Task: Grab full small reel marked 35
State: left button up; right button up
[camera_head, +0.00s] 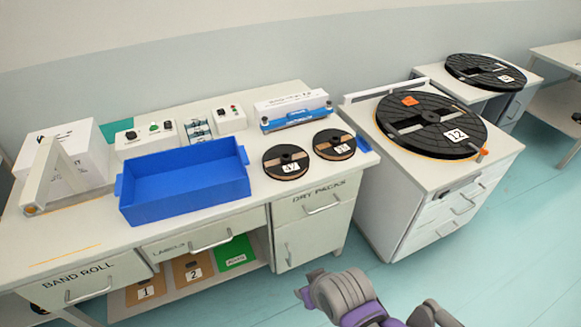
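Two small black reels with brown rims lie flat on the right part of the white workbench. The left small reel (286,162) has a white label whose number I cannot read for certain; it may be 37. The right small reel (334,144) has a label that looks like 35 or 38, too small to be sure. Both look wound with brown band, and nothing touches them. A grey and purple part of my arm shows at the bottom, in front of the bench and well below the reels. I see no gripper fingers in this view.
An empty-looking blue bin (185,185) stands left of the reels. A blue and white device (293,110) sits behind them. A large reel marked 12 (431,125) lies on the right cabinet, another large reel (486,72) farther back. Open floor lies at the lower right.

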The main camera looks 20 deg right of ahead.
aim_at(335, 144)
jog(key=z, duration=1.25)
jog(key=i+l+u, duration=0.2)
jog(key=i+l, duration=0.75)
jog(key=u, duration=0.5)
jog(key=l+u, duration=0.15)
jog(key=u, duration=0.35)
jog(key=l+u, duration=0.1)
jog(key=u, duration=0.4)
